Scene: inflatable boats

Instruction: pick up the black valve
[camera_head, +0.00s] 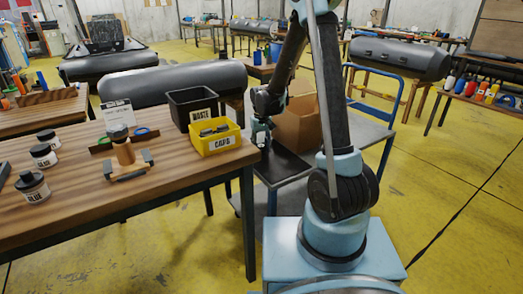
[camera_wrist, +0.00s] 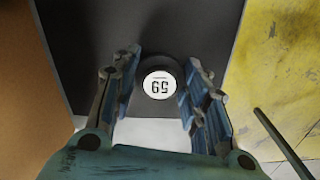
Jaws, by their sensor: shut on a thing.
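The black valve (camera_wrist: 159,86) shows in the wrist view as a dark round piece with a white printed disc on top. It sits between the two fingers of my gripper (camera_wrist: 160,108), which is shut on it. In the head view my gripper (camera_head: 262,134) hangs beside the right end of the wooden table, over a dark surface on the cart. The valve is too small or hidden to make out there. I cannot tell whether the valve still touches the dark surface (camera_wrist: 215,25) under it.
The cart (camera_head: 362,135) has a blue handle and carries a cardboard box (camera_head: 299,124) close to my gripper. Yellow floor (camera_head: 455,190) is clear at right.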

